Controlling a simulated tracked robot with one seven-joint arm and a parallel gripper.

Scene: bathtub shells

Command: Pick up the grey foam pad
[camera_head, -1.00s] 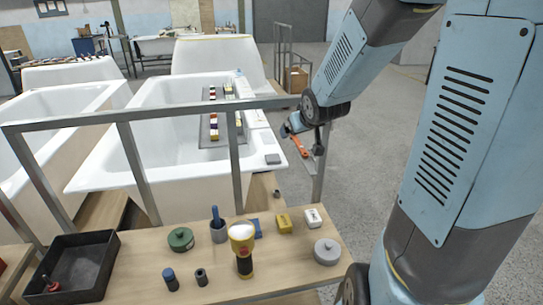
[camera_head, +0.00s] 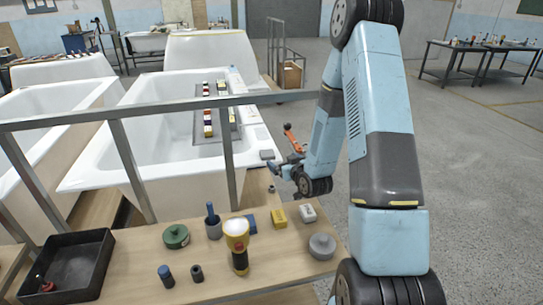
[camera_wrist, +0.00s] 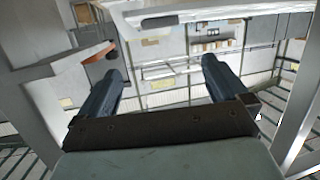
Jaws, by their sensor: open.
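A small grey pad (camera_head: 267,155), which looks like the grey foam pad, lies flat on the near right corner of the white bathtub's rim (camera_head: 240,150). My gripper (camera_head: 274,170) is just below and to the right of it in the head view, apart from it as far as I can tell. In the wrist view my gripper (camera_wrist: 160,66) has its two dark fingers spread wide with nothing between them.
A grey metal rail (camera_head: 170,112) crosses in front of the tub. An orange tool (camera_head: 293,138) is near my arm. Open floor lies to the right.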

